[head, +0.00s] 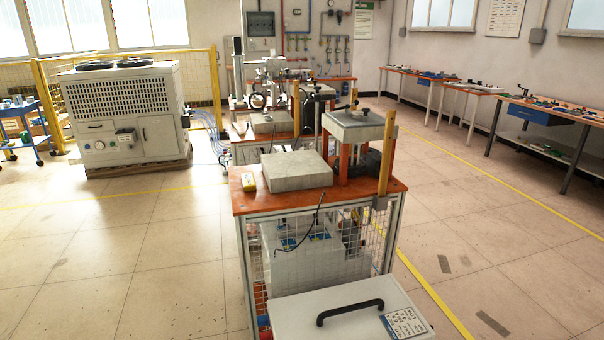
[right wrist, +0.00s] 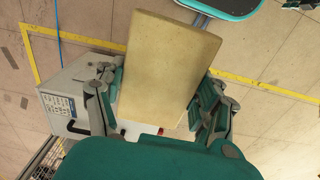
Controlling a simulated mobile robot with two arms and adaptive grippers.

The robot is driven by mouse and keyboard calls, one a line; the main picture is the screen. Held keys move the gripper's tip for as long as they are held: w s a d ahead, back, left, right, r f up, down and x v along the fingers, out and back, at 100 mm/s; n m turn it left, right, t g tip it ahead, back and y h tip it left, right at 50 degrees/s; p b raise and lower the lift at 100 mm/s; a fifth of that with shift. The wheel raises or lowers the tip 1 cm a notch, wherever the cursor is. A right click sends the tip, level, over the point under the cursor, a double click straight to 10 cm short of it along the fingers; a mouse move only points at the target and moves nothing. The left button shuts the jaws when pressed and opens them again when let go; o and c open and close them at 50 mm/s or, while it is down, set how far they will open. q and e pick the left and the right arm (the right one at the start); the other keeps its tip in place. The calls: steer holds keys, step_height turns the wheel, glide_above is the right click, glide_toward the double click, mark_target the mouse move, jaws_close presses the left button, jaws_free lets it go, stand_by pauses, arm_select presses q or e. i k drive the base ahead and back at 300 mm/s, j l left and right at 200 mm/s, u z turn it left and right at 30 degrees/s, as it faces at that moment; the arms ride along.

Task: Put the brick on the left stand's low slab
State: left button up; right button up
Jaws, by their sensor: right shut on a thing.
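The brick (right wrist: 172,62) is a plain tan block in the right wrist view. My right gripper (right wrist: 160,98) is shut on it, with a finger along each side. The brick is held above the floor. In the head view a low grey slab (head: 296,172) lies on the orange top of the nearest bench (head: 370,189). Its upper face looks bare. A second, raised slab (head: 358,118) stands on orange posts to its right. Neither of my grippers shows in the head view, and the left one shows in no view.
A yellow post (head: 386,155) rises at the bench's right corner. A white box (head: 345,312) with a black handle stands in front; it also shows in the right wrist view (right wrist: 72,88).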

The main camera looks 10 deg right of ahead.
mark_target(281, 161)
steer(key=z, duration=0.4)
steer(key=k+z, duration=0.15)
steer(key=z, duration=0.6)
steer(key=k+l+z, duration=0.1)
steer(key=z, duration=0.25)
steer(key=i+j, duration=0.15)
steer(key=j, duration=0.45)
steer(key=i+j+z, duration=0.1)
steer(key=j, duration=0.5)
steer(key=i+j, duration=0.1)
steer(key=j, duration=0.5)
steer(key=i+j, duration=0.1)
steer(key=j, duration=0.5)
steer(key=i+j+z, duration=0.1)
steer(key=j, duration=0.5)
